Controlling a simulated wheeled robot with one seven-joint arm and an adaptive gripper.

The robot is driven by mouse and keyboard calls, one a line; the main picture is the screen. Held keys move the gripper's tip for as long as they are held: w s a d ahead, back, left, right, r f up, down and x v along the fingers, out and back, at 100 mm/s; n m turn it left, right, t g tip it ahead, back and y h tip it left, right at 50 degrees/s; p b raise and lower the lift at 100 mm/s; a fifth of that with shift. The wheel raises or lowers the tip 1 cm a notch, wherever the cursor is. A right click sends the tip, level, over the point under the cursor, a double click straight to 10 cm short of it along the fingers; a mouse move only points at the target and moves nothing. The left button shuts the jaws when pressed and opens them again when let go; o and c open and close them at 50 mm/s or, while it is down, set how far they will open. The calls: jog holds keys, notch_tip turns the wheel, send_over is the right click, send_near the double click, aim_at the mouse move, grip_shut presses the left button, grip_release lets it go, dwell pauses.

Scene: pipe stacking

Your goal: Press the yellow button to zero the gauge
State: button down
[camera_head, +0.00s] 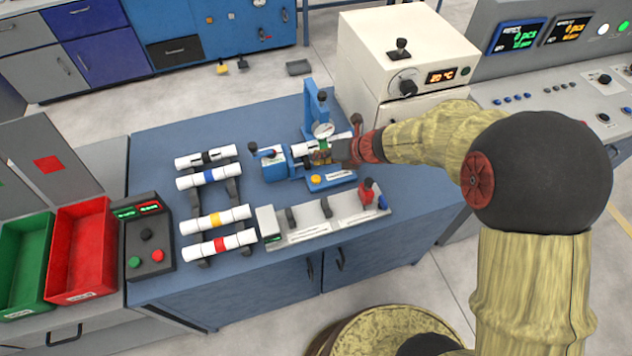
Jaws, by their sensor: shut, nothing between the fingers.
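The yellow button (316,179) sits on the front of a blue measuring fixture (327,187) on the blue workbench. The round gauge (323,129) is mounted on the fixture's upright post, above and behind the button. A white pipe with a green band (338,137) lies in the fixture, partly hidden by my gripper. My gripper (320,157) reaches in from the right and is shut and empty. Its tips are just above and behind the yellow button in the picture, and I see a gap between them and the button. The exact height is hard to tell.
Several white pipes with coloured bands (217,220) lie on a rack at the left. A grey long fixture with a red handle (322,222) lies in front. A button box (148,248), red bin (80,245) and green bin (25,262) stand further left. A white oven (385,55) stands behind.

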aim_at(318, 176)
jog(key=shift+f+b, duration=1.85)
jog(key=shift+f, duration=0.8)
jog(key=shift+f, duration=0.4)
jog(key=shift+f+b, duration=0.45)
jog(key=shift+b, duration=0.05)
jog(key=shift+r+p, duration=0.9)
jog(key=shift+p, duration=0.05)
notch_tip(318, 176, up, 5)
jog(key=p, duration=0.5)
